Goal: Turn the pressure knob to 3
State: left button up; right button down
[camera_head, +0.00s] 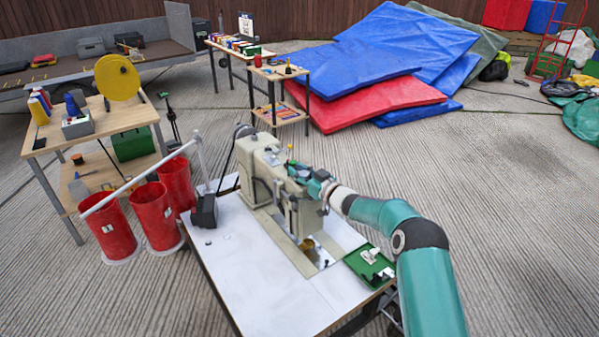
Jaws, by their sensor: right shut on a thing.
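A beige sewing machine (262,170) stands on a white-topped table (245,279). My right arm comes in from the lower right, and my right gripper (300,173) is at the right end of the machine's head. The gripper is shut on a small part there, where the pressure knob would sit. The knob is hidden by the fingers, and its number marks cannot be read. My left gripper is not in the picture.
A green tray (369,266) with small metal parts lies at the table's right edge. Several red buckets (155,214) stand left of the table. A wooden workbench (112,119) is at the left. Blue mats (395,48) and a red mat (365,101) lie behind.

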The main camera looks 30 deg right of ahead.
jog(key=shift+d+f, duration=0.1)
jog(key=shift+f, duration=0.1)
jog(key=c, duration=1.3)
grip_release()
jog(key=shift+o, duration=0.6)
jog(key=shift+s+r, duration=0.1)
jog(key=shift+r, duration=0.05)
jog(key=shift+s, duration=0.1)
jog(key=v, duration=1.1)
jog(key=shift+s, duration=0.4)
jog(key=shift+d, duration=0.15)
